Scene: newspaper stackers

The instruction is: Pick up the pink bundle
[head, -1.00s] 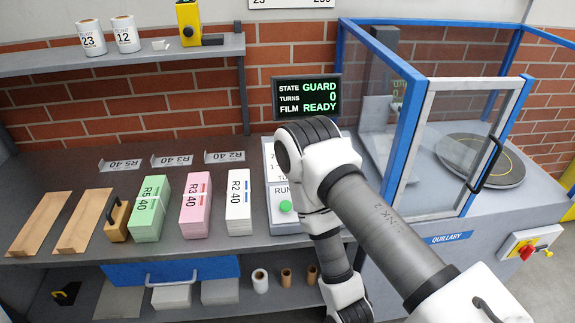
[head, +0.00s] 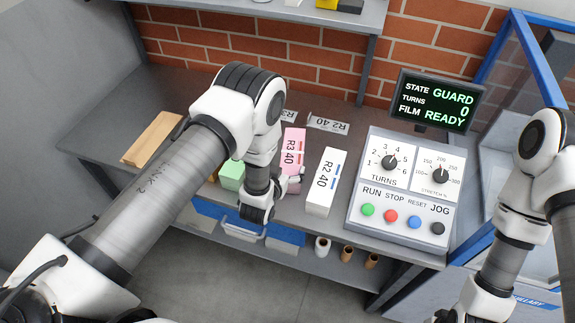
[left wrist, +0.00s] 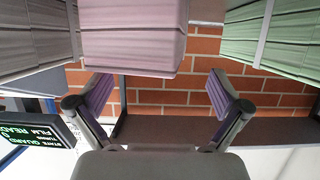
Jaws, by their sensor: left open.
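The pink bundle (head: 292,142), marked R3 40, stands on the grey bench in the head view, its near part hidden by my left wrist and gripper. My left gripper (head: 290,182) is at its near end, open and empty. In the left wrist view the pink bundle (left wrist: 135,38) fills the top middle, beyond the spread fingertips of my left gripper (left wrist: 160,82). It sits left of centre between them, and I see no grip on it. My right arm shows at the right of the head view, but its gripper does not show.
A white bundle (head: 324,180) stands right of the pink one. A green bundle (head: 231,175), partly hidden by my left arm, stands left. The control panel (head: 405,190) is further right. A brown board (head: 153,138) lies left.

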